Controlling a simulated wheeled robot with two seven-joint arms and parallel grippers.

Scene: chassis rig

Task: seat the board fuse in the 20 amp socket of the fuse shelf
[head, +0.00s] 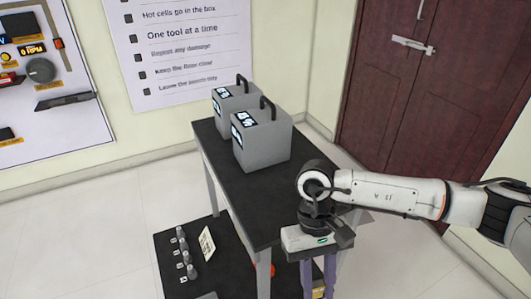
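I cannot tell whether the fingers touch the block or hold anything. A low black shelf (168,262) at the lower left carries several grey upright cylinders (187,256) with small white tags and a white card (207,243). It may be the fuse shelf; the tags are too small to read. I cannot pick out the board fuse. My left gripper is not in view.
Two grey boxes with black handles (262,146) stand on the black table (218,170). A tool board (40,95) and a poster (180,40) hang on the walls. Dark red doors (415,110) are behind. Floor at left is clear.

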